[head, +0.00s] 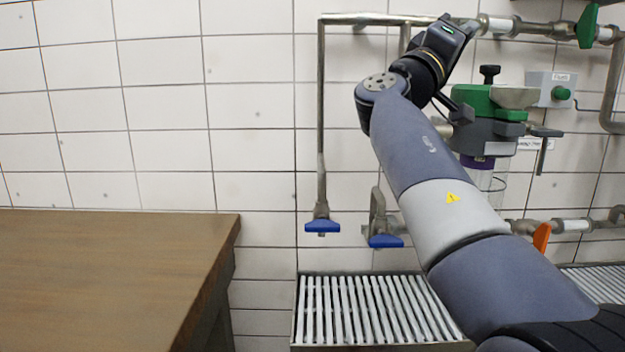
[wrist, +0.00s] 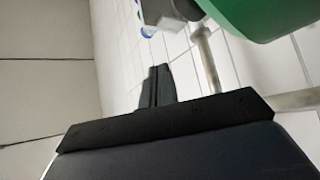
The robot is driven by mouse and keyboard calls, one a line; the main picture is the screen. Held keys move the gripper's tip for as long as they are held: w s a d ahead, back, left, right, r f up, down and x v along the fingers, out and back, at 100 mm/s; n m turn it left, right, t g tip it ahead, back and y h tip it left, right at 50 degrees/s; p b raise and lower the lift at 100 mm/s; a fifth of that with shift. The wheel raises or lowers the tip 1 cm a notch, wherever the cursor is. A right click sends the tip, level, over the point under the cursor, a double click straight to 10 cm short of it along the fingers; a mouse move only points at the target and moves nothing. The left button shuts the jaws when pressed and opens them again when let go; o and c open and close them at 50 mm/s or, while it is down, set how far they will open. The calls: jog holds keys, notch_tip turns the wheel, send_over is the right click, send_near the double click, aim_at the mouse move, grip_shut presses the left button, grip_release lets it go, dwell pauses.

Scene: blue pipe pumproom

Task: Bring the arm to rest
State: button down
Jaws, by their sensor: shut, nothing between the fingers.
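My arm rises from the lower right of the head view, bends at the elbow in front of the tiled wall, and ends high near the upper pipe. My gripper (wrist: 155,75) shows in the wrist view with its two dark fingers together and nothing between them. It points toward the white tiled wall (wrist: 185,70). In the head view the gripper's fingers are mostly hidden behind the wrist, and I cannot tell whether they touch the pipe.
A steel pipe (head: 375,19) with a green-handled valve (head: 587,25) runs behind the wrist. A green-topped device (head: 485,100) stands beside the arm. Blue valve handles (head: 322,226) hang above a slatted grate (head: 370,310). A wooden table (head: 110,270) fills the lower left. A green surface (wrist: 265,15) is close in the wrist view.

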jog(key=w+r+n+y+p, duration=0.2)
jog(key=w+n+y+p, duration=0.3)
jog(key=p, duration=1.3)
jog(key=shift+w+r+n, duration=0.35)
jog(key=shift+w+n, duration=0.55)
jog(key=shift+w, duration=0.3)
